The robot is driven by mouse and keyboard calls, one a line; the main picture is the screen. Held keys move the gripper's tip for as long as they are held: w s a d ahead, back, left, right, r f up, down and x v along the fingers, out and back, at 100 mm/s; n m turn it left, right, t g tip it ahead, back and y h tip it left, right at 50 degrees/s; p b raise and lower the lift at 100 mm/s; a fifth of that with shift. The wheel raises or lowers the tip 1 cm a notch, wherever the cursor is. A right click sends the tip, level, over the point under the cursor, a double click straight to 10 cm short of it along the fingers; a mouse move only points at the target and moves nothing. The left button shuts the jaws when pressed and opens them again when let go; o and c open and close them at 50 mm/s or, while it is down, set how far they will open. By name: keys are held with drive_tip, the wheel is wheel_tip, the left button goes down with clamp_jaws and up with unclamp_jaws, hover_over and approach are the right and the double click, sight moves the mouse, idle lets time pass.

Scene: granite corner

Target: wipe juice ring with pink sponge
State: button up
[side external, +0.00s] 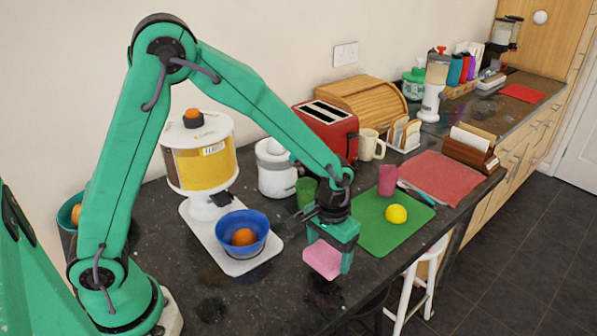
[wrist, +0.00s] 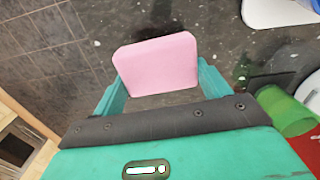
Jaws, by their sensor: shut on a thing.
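The pink sponge (side external: 322,262) is a flat block held between the two green fingers of my gripper (side external: 329,250), near the front edge of the dark counter. In the wrist view the sponge (wrist: 157,64) sits between the fingertips of my gripper (wrist: 160,84), which is shut on it. It appears to be held a little above the counter, but the exact gap is hard to judge. I cannot make out a clear juice ring in either view. Dark blotches show on the counter near the front, and the sponge and gripper hide part of the surface.
A green mat (side external: 378,238) with a yellow ball (side external: 396,214) lies to the right. A green cup (side external: 306,192) is behind my gripper. A white stool (side external: 417,283) stands below the counter edge.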

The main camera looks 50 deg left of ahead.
drive_tip(key=shift+r, duration=2.1)
